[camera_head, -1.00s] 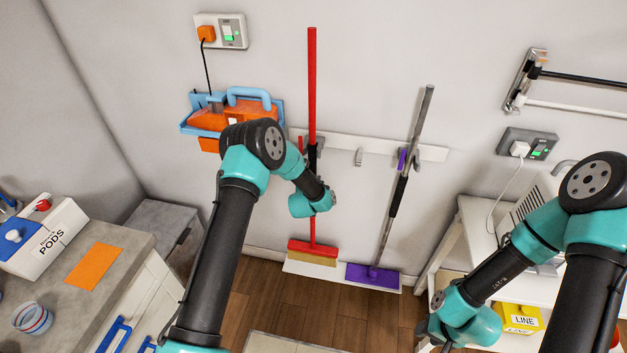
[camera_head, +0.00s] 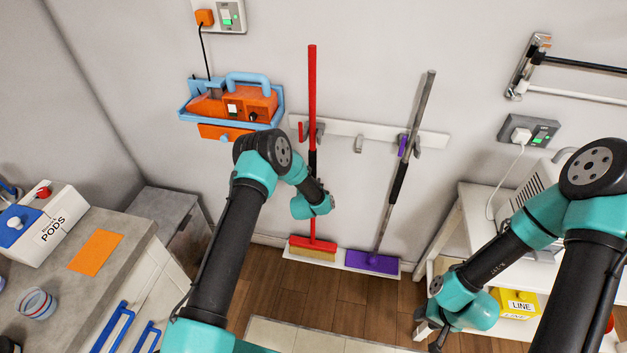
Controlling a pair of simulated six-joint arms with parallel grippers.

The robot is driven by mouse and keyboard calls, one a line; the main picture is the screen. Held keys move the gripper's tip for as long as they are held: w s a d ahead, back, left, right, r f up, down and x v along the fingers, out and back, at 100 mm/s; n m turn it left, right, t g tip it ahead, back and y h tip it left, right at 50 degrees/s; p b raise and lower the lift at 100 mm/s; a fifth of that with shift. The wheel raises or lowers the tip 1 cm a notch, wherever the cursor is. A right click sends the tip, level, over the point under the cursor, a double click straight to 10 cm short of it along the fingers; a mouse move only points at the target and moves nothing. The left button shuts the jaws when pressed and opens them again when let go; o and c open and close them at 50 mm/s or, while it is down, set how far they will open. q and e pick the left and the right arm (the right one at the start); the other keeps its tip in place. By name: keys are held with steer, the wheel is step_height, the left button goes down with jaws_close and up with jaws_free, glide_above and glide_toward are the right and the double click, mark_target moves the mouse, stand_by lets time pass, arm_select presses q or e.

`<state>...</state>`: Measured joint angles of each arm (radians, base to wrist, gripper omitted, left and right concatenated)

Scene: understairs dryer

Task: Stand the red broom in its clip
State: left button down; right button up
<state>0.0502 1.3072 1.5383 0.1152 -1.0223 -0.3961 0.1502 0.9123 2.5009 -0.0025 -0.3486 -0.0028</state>
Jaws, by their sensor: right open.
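The red broom (camera_head: 312,90) stands upright at the wall. Its red head (camera_head: 313,243) is down at a white tray (camera_head: 327,263) on the floor. A grey clip (camera_head: 319,132) on the white wall rail (camera_head: 343,127) is right beside the handle; I cannot tell whether it grips it. My left arm reaches to the front of the broom's lower handle, and its wrist covers part of it. The left jaws are hidden behind the wrist. My right gripper (camera_head: 437,338) is open and empty at the lower right, by the white table, far from the broom.
An orange and blue appliance (camera_head: 235,104) hangs left of the rail. A counter (camera_head: 135,246) is at left, a white table (camera_head: 475,205) at right.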

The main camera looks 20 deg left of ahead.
arm_select(q)
steer(key=shift+f, duration=0.25)
stand_by(0.5)
stand_by(0.3)
jaws_free()
stand_by(0.7)
steer(key=shift+s, duration=0.1)
stand_by(0.3)
steer(key=s, duration=1.1)
steer(key=shift+s+d, duration=0.15)
steer(key=shift+d, duration=0.15)
stand_by(0.5)
stand_by(0.6)
steer(key=s+r+g+h, duration=0.1)
steer(key=s+g, duration=0.6)
steer(key=s, duration=0.9)
steer(key=s+r+n+g+h, duration=0.1)
steer(key=s+g+h, duration=0.2)
steer(key=s, duration=1.3)
steer(key=g, duration=0.3)
steer(key=shift+a+g+h, duration=0.35)
steer(key=shift+g+h, duration=0.05)
